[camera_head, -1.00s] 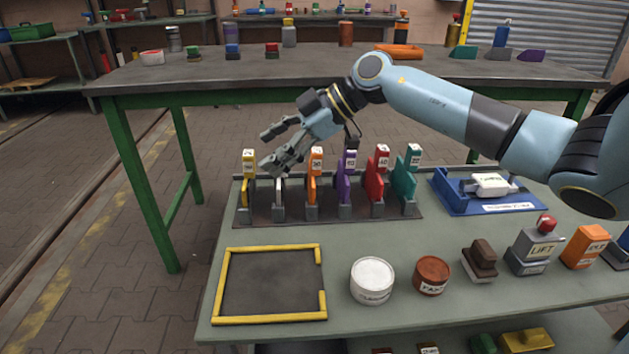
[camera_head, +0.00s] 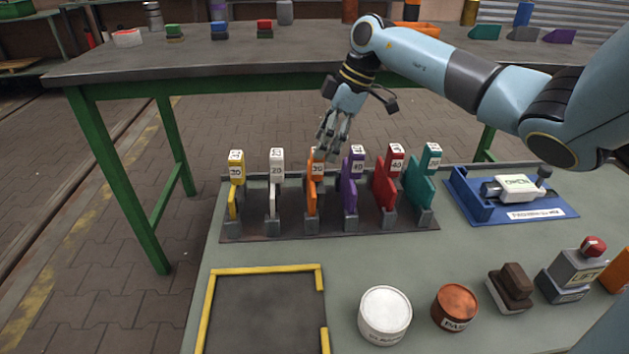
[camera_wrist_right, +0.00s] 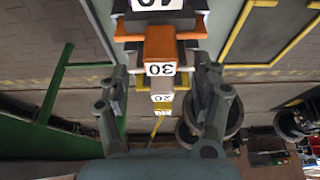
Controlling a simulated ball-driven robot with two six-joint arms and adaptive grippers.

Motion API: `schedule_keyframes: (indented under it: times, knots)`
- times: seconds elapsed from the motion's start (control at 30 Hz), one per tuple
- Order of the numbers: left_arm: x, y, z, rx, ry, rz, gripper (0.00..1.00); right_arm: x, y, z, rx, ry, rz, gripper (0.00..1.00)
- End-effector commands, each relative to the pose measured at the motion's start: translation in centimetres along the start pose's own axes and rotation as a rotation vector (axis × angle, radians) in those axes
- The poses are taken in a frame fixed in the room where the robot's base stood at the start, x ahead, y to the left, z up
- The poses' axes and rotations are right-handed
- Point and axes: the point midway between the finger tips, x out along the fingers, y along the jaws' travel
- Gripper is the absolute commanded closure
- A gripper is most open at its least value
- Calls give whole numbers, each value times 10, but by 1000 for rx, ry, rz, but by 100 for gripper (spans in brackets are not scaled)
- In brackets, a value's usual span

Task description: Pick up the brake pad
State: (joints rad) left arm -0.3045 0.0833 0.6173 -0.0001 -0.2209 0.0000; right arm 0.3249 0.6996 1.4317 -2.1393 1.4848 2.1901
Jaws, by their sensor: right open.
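Several coloured, number-labelled upright pieces, which look like brake pads, stand in slots of a dark rack (camera_head: 290,228): yellow (camera_head: 235,180), white (camera_head: 273,185), orange (camera_head: 312,190), purple (camera_head: 350,185), red (camera_head: 385,185) and teal (camera_head: 420,185). My right gripper (camera_head: 328,148) points down just above and behind the orange pad. In the right wrist view, its open fingers (camera_wrist_right: 160,88) lie on either side of the orange pad (camera_wrist_right: 160,45), labelled 30, with nothing gripped. Whether a finger touches it I cannot tell. My left gripper is not in view.
A yellow-edged dark area (camera_head: 265,315) lies empty at the front left. A white tub (camera_head: 385,315), a brown tub (camera_head: 454,307) and a dark brown block (camera_head: 510,288) stand to its right. A blue tray (camera_head: 475,205) holds a white-topped part. A green-legged table (camera_head: 240,75) stands behind.

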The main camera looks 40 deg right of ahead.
Motion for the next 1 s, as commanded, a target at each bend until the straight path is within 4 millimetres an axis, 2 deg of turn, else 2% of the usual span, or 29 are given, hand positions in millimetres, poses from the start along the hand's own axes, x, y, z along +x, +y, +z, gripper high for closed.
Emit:
schedule_keyframes:
  times: [0.1, 0.23, 0.5, 0.73, 1.0]
  knots:
    - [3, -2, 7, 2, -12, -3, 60, 9, 0, 0, 1, 0, 0, 35]
    - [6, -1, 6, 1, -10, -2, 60, 19, -1, 1, 1, 1, 0, 35]
    - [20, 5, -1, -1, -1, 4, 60, 60, -2, 3, 1, 2, -1, 35]
    - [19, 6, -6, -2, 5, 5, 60, 60, -1, 2, -1, 1, 2, 35]
    - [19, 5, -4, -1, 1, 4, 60, 60, -1, 2, -1, 1, 1, 70]
